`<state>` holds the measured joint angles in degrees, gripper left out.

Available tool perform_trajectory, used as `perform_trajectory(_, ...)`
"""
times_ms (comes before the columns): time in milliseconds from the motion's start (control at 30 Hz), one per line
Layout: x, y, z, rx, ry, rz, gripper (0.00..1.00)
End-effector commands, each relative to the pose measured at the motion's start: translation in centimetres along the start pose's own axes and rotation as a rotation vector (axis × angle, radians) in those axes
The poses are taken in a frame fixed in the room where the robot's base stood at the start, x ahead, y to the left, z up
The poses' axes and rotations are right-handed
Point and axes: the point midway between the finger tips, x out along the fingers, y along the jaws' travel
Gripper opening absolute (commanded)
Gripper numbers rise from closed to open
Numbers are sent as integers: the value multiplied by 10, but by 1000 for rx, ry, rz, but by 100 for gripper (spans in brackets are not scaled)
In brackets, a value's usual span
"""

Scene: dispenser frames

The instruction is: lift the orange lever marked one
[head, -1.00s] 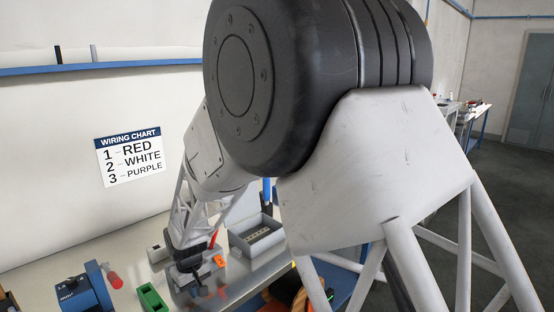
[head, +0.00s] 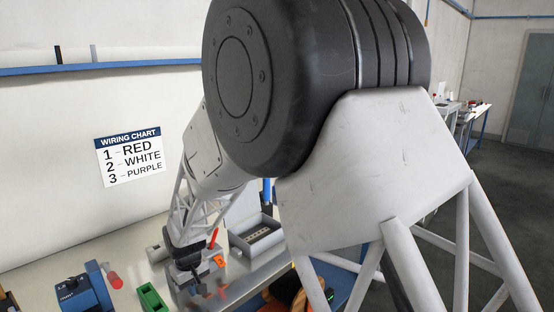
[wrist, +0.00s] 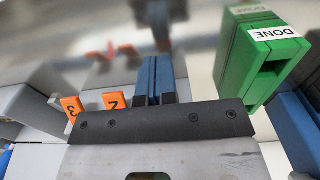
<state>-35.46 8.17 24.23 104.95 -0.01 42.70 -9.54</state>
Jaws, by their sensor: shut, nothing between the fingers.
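My gripper (wrist: 154,80) shows in the wrist view with its two blue fingers side by side, shut and empty. It also shows in the head view (head: 196,284), low over the bench among the grey dispenser blocks. Orange tags marked 3 (wrist: 72,108) and 2 (wrist: 114,101) stand to the left of the fingers in the wrist view. The tag 3 also shows in the head view (head: 219,261), right of my gripper, below a red-orange upright piece (head: 214,238). I cannot make out a tag marked one; my gripper hides part of the blocks.
A green block labelled DONE (wrist: 262,60) stands right of the fingers; it is left of my gripper in the head view (head: 152,298). A grey bin (head: 243,243) is behind to the right. A blue device (head: 78,295) stands at the left. A wiring chart (head: 130,157) hangs on the wall.

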Motion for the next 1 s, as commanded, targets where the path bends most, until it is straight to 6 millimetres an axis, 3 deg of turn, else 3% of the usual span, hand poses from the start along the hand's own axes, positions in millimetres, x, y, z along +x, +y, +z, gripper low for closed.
perform_trajectory(1000,-8,0,0,0,4,1,0)
